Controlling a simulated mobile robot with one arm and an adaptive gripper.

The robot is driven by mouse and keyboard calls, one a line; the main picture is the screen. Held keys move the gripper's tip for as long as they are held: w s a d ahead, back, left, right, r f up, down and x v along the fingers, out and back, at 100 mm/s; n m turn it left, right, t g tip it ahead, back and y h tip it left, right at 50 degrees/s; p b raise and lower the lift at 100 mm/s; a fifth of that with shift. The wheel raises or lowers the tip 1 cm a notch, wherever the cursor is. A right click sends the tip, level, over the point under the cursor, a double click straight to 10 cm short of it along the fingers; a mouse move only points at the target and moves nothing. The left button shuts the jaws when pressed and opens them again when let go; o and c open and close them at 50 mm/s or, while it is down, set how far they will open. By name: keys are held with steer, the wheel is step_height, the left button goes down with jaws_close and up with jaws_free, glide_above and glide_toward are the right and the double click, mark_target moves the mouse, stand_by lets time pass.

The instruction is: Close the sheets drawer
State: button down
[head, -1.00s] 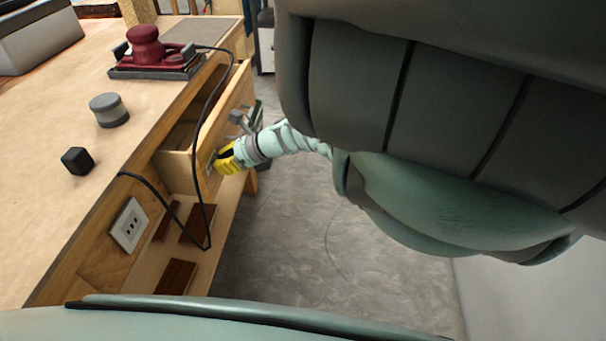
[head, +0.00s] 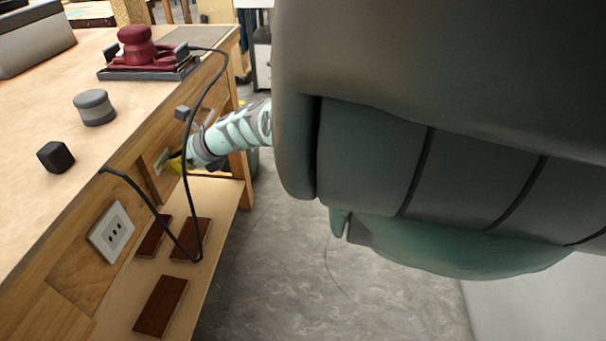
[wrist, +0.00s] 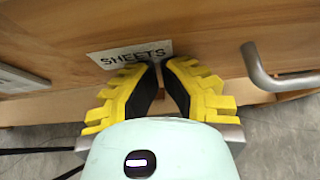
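The sheets drawer (wrist: 215,30) is a wooden front with a white label reading SHEETS (wrist: 130,52) and a grey metal bar handle (wrist: 280,78) in the wrist view. In the head view its front (head: 160,150) sits about in line with the bench side, with no open drawer box showing. My gripper (wrist: 162,68) has yellow fingers with their tips close together at the label's lower edge, left of the handle. The tips seem to be against or very near the front. Nothing is seen between them. In the head view my gripper (head: 175,163) is partly hidden by my arm and a cable.
On the bench top (head: 50,120) are a red sander (head: 135,45) on a dark tray, a grey round container (head: 94,107) and a black cube (head: 55,157). A black cable (head: 190,140) hangs over the bench side. A lower shelf holds dark wood pieces (head: 160,305). Floor to the right is clear.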

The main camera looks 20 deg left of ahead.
steer(key=shift+s, duration=0.1)
steer(key=d+f+p+v, duration=0.1)
steer(key=f+p+v, duration=0.1)
steer(key=p+v, duration=0.6)
steer(key=shift+w+v, duration=0.35)
steer(key=shift+v, duration=2.55)
